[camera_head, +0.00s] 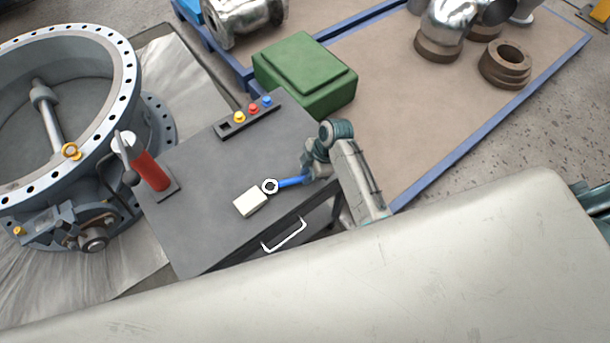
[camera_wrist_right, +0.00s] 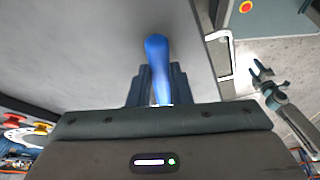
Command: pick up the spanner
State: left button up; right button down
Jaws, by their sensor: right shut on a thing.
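My right gripper (camera_head: 308,175) is shut on the handle's right end. In the right wrist view the blue handle (camera_wrist_right: 157,58) sticks out from between the fingers; the ring head is not seen there. I cannot tell whether the spanner touches the cabinet top. My left gripper (camera_wrist_right: 261,74) shows only in the right wrist view, apart from the spanner, with its fingers spread.
The cabinet top (camera_head: 200,215) also carries a red-bodied tool (camera_head: 150,172) and a strip with coloured knobs (camera_head: 247,117). A white drawer handle (camera_head: 284,236) is at its front. A green case (camera_head: 305,76) stands behind. A large flanged valve (camera_head: 120,65) is at left.

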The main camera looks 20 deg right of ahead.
notch_tip(320, 180, up, 2)
jog(key=shift+r+b, duration=0.15)
jog(key=shift+b, duration=0.2)
jog(key=s+a+r+b, duration=0.1)
jog(key=s+b, duration=0.1)
jog(key=s, duration=1.4)
jog(key=shift+r, duration=0.4)
jog(key=c, duration=2.1)
grip_release()
grip_shut()
jog(key=shift+w, duration=0.1)
